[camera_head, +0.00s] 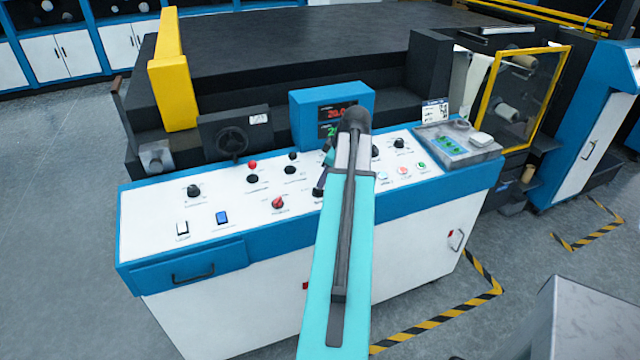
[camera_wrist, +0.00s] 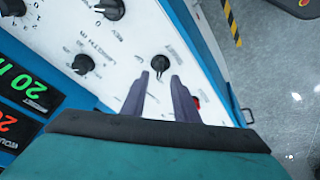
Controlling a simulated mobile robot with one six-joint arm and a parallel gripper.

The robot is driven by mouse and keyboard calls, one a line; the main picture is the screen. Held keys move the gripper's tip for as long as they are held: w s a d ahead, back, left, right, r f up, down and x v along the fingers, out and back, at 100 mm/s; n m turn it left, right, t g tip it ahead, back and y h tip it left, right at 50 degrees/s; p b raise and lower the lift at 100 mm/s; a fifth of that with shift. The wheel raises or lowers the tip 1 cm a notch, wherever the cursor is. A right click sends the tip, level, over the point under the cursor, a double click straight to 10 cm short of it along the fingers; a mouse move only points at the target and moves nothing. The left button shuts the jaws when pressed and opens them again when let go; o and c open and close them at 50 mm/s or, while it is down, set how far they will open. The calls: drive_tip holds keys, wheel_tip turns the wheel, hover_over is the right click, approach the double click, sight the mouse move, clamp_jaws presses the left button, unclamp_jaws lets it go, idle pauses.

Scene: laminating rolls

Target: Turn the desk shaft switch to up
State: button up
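The white control panel (camera_head: 150,205) carries several black knobs and switches. I cannot read which label is the desk shaft switch. In the wrist view a black rotary knob (camera_wrist: 160,63) shows just beyond my gripper (camera_wrist: 160,78), in line with the gap between its two fingers. The fingers are apart, with nothing held between them; I cannot tell how far they are above the panel. In the head view my arm hides most of the gripper and the panel's middle. A dark knob (camera_head: 318,192) is partly visible beside the arm.
A red knob (camera_head: 278,203) is left of my arm and shows partly behind a finger in the wrist view (camera_wrist: 196,102). Other black knobs (camera_wrist: 83,64) are nearby. A digital display box (camera_head: 305,112) stands behind the panel. A grey tray (camera_head: 460,150) is at the right end.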

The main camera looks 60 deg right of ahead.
sight(320, 190)
drive_tip(key=shift+p+x, duration=0.75)
drive_tip(key=shift+x, duration=1.9)
clamp_jaws()
